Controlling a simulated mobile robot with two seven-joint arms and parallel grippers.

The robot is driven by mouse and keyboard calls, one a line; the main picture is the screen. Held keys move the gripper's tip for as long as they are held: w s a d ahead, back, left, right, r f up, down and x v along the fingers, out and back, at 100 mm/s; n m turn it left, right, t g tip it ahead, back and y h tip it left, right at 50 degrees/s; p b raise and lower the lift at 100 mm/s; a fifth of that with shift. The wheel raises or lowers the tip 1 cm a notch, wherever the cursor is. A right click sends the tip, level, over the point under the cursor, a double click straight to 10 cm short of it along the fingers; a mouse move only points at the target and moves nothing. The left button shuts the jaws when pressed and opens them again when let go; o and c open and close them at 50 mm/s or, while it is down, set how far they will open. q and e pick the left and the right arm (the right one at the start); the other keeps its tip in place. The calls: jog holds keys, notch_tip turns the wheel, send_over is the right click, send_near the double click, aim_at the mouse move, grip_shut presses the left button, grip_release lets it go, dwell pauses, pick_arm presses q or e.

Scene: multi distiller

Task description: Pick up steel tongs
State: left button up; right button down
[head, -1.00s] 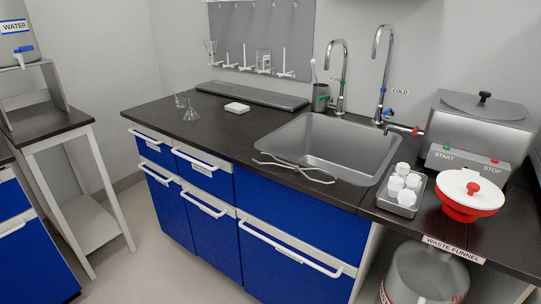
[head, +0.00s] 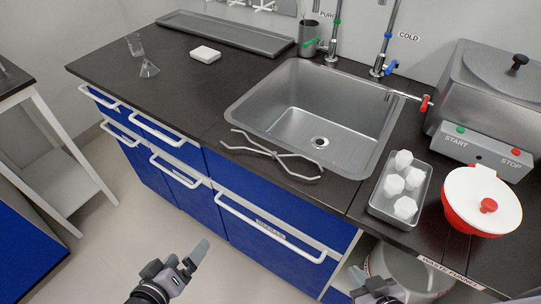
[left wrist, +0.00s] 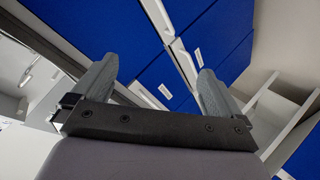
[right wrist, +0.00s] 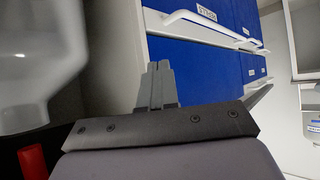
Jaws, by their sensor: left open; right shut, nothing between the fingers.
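The steel tongs (head: 272,153) lie on the black counter in front of the sink in the head view, their thin arms crossing and their ends spread to both sides. My left gripper (head: 190,258) is in front of the blue cabinets, below counter height and apart from the tongs. In the left wrist view its two fingers (left wrist: 152,90) stand wide apart with nothing between them. My right gripper (head: 368,282) shows at the bottom edge of the head view, near the waste container. In the right wrist view its fingers (right wrist: 159,82) are together and empty. The tongs show in neither wrist view.
The sink (head: 318,112) lies directly behind the tongs. A metal tray (head: 375,208) with white lumpy pieces and a red-and-white waste funnel (head: 481,200) stand to the right. The counter edge and drawer handles (head: 270,231) lie between my left gripper and the tongs.

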pick_arm(q)
jog(key=w+d+r+n+t+h+b, duration=0.1)
jog(key=w+d+r+n+t+h, duration=0.2)
jog(key=w+r+n, duration=0.6)
jog(key=n+h+b, duration=0.2)
jog(key=n, duration=1.4)
send_near(229, 148)
jog(key=x, duration=0.3)
jog(key=shift+t, duration=0.4)
jog(key=shift+f+x, duration=0.15)
jog(key=shift+x, duration=1.4)
jog(key=shift+f+x, duration=0.1)
jog(key=shift+x, duration=1.45)
jog(key=shift+d, duration=0.1)
jog(key=c, duration=1)
